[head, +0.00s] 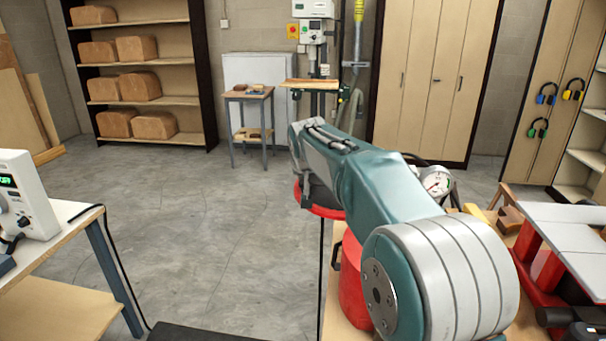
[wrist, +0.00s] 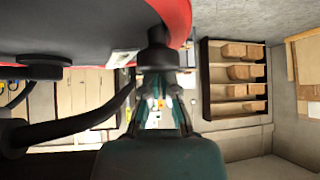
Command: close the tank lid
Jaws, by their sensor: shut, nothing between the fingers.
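The red tank (head: 354,289) stands on the wooden bench at the right, largely hidden behind my arm. A red rim, seemingly the lid (head: 328,212), shows below the far end of my arm. In the wrist view a large dark face with a red edge (wrist: 183,18), seemingly the lid, fills the upper left. A black knob (wrist: 157,52) sits at its edge. My gripper (wrist: 160,82) is shut and empty, its fingertips close to this knob. I cannot tell whether they touch. In the head view the fingers are hidden by my arm.
A pressure gauge (head: 436,182) stands beside my arm, with a dark hose near it. Red and grey equipment (head: 570,235) is at the right. A workbench with a white device (head: 22,195) is at the left. The concrete floor (head: 215,215) between is clear.

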